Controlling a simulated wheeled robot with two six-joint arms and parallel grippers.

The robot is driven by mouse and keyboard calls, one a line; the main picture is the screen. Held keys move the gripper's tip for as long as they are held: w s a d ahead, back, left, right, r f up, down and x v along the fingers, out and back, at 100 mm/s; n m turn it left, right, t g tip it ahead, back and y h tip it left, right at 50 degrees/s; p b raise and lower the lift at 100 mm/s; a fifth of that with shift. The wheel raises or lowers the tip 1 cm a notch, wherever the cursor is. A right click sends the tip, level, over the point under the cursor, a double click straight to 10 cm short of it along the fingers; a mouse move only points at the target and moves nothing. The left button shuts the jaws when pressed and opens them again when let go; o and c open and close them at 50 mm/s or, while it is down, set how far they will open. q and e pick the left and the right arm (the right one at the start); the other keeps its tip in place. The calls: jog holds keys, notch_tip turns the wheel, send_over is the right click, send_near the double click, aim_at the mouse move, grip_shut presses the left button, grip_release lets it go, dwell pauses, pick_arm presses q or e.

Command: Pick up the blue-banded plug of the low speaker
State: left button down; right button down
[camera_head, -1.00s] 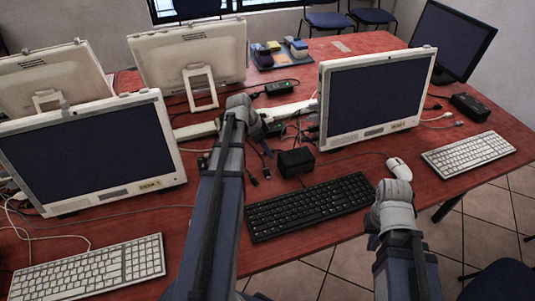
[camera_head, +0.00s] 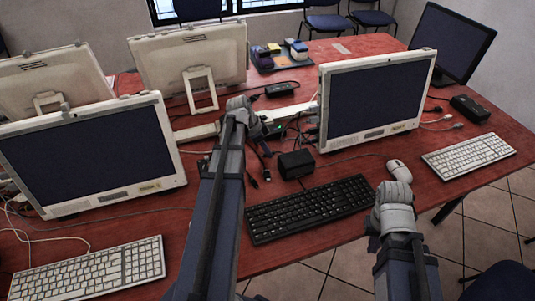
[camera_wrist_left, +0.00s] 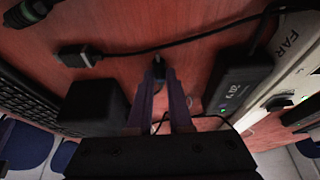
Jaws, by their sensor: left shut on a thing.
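A small black box, which looks like the low speaker (camera_head: 296,163), stands on the red table behind the black keyboard; in the left wrist view it is the dark block (camera_wrist_left: 93,107) left of my fingers. My left gripper (camera_wrist_left: 159,78) is shut on a small dark plug (camera_wrist_left: 158,62) just above the tabletop. I cannot make out a blue band on it; the fingers cover most of it. Another dark plug (camera_wrist_left: 76,55) on a black cable lies to its left. My right gripper (camera_head: 393,195) is over the table's front edge, its fingertips hidden.
A white power strip (camera_wrist_left: 290,60) and a black adapter (camera_wrist_left: 240,84) lie right of my left fingers in the wrist view. Loose cables cross there. Monitors (camera_head: 372,95) stand on both sides.

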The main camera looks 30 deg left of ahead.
pick_arm(q)
notch_tip(320, 180, up, 10)
jog(key=p, duration=1)
jog(key=c, duration=1.4)
grip_release()
grip_shut()
